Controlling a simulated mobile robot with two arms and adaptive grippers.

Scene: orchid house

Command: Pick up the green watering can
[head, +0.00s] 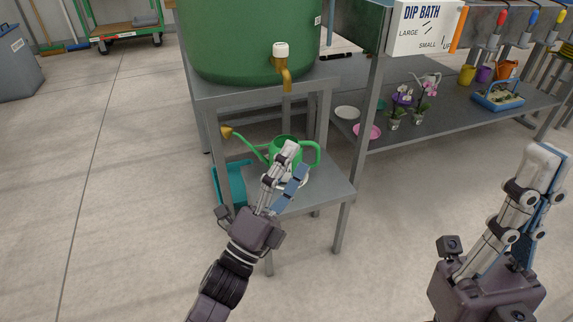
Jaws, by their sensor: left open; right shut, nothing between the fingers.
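The green watering can (277,150) stands on the low grey shelf (330,187) under a brass tap (285,76). Its long spout points left and ends in a brass rose; its handle loop is on the right. My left gripper (298,160) is open and empty, its fingers pointing at the can and hiding part of its body and base. I cannot tell whether the fingers touch it. My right gripper (547,158) is shut and empty at the far right, away from the can.
A large green tank (240,40) stands on the frame above the can. Metal legs (359,150) flank the shelf. A teal bin (230,184) is at lower left. The bench (440,118) at right holds orchids, saucers and pots.

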